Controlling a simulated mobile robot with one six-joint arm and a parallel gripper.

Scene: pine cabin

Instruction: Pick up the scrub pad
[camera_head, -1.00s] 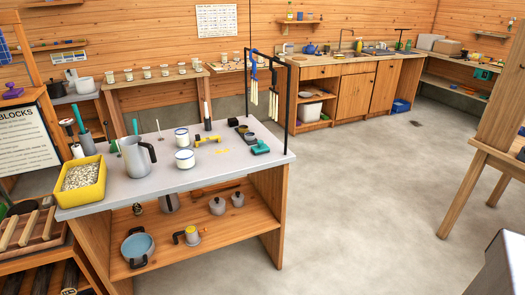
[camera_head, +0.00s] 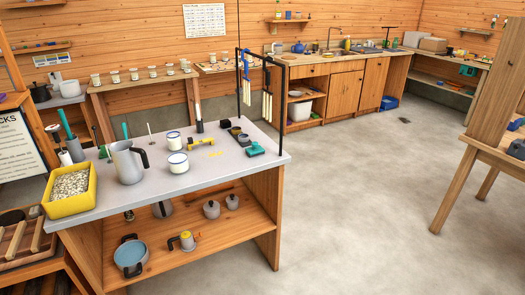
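I cannot make out the scrub pad for certain in the head view. My gripper is not in view.
A grey-topped workbench (camera_head: 205,180) stands close at left, with a metal pitcher (camera_head: 127,163), a yellow bin (camera_head: 70,204) and a black rack (camera_head: 282,115). A wooden table (camera_head: 465,160) is at right. The concrete floor (camera_head: 350,190) between them is open.

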